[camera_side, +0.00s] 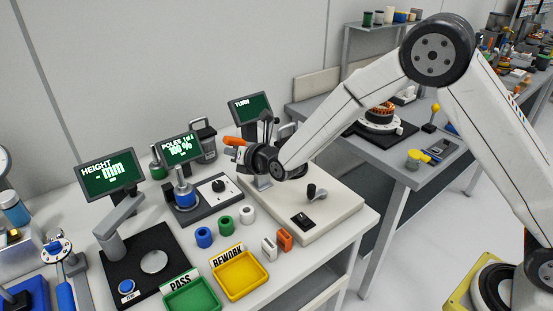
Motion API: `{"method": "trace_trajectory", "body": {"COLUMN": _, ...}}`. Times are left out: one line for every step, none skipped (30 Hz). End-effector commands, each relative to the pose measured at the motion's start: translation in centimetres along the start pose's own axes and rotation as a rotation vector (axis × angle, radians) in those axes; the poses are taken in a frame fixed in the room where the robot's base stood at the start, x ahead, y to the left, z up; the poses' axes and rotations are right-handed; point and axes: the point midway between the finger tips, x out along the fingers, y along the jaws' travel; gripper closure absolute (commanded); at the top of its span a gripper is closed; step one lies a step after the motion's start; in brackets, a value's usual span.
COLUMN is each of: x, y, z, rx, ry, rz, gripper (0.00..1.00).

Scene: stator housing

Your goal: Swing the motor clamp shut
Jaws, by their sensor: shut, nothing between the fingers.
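My gripper (270,124) is above the pale base plate (335,205) at the right part of the near table. Its fingers are together and hold nothing that I can see. An orange handle (236,142) shows just left of my wrist, by the back left of the plate. It looks like a clamp lever, but my wrist hides most of what it belongs to. I cannot tell whether the clamp is open or closed, or whether my gripper touches it. A black-knobbed crank (311,190) stands on the plate.
A TURN screen (250,107) stands behind my gripper. In front are several coloured rings (226,224), a green PASS tray (192,296) and a yellow REWORK tray (240,275). A second table with a copper-wound stator (379,113) is at the back right.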

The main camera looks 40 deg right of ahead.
Motion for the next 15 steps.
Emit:
{"method": "trace_trajectory", "body": {"x": 0.0, "y": -0.01, "z": 0.0, "rx": 0.0, "ry": 0.0, "rz": 0.0, "gripper": 1.0}}
{"method": "trace_trajectory", "body": {"x": 0.0, "y": -0.01, "z": 0.0, "rx": 0.0, "ry": 0.0, "rz": 0.0, "gripper": 1.0}}
{"method": "trace_trajectory", "body": {"x": 0.0, "y": -0.01, "z": -0.01, "rx": 0.0, "ry": 0.0, "rz": 0.0, "gripper": 1.0}}
{"method": "trace_trajectory", "body": {"x": 0.0, "y": -0.01, "z": -0.01, "rx": 0.0, "ry": 0.0, "rz": 0.0, "gripper": 1.0}}
{"method": "trace_trajectory", "body": {"x": 0.0, "y": -0.01, "z": -0.01, "rx": 0.0, "ry": 0.0, "rz": 0.0, "gripper": 1.0}}
{"method": "trace_trajectory", "body": {"x": 0.0, "y": -0.01, "z": -0.01, "rx": 0.001, "ry": 0.0, "rz": 0.0, "gripper": 1.0}}
{"method": "trace_trajectory", "body": {"x": 0.0, "y": -0.01, "z": 0.0, "rx": 0.001, "ry": 0.0, "rz": 0.0, "gripper": 1.0}}
{"method": "trace_trajectory", "body": {"x": 0.0, "y": -0.01, "z": 0.0, "rx": 0.003, "ry": 0.0, "rz": 0.001, "gripper": 1.0}}
{"method": "trace_trajectory", "body": {"x": 0.0, "y": -0.01, "z": 0.02, "rx": 0.005, "ry": 0.0, "rz": 0.001, "gripper": 1.0}}
{"method": "trace_trajectory", "body": {"x": -0.01, "y": -0.01, "z": 0.03, "rx": 0.007, "ry": 0.0, "rz": 0.002, "gripper": 1.0}}
{"method": "trace_trajectory", "body": {"x": -0.01, "y": -0.01, "z": 0.05, "rx": 0.011, "ry": 0.0, "rz": 0.003, "gripper": 1.0}}
{"method": "trace_trajectory", "body": {"x": -0.02, "y": -0.01, "z": 0.07, "rx": 0.016, "ry": 0.0, "rz": 0.005, "gripper": 1.0}}
{"method": "trace_trajectory", "body": {"x": -0.03, "y": -0.01, "z": 0.1, "rx": 0.022, "ry": 0.0, "rz": 0.007, "gripper": 1.0}}
{"method": "trace_trajectory", "body": {"x": -0.04, "y": 0.0, "z": 0.13, "rx": 0.028, "ry": 0.0, "rz": 0.009, "gripper": 1.0}}
{"method": "trace_trajectory", "body": {"x": -0.05, "y": 0.0, "z": 0.17, "rx": 0.036, "ry": 0.0, "rz": 0.013, "gripper": 1.0}}
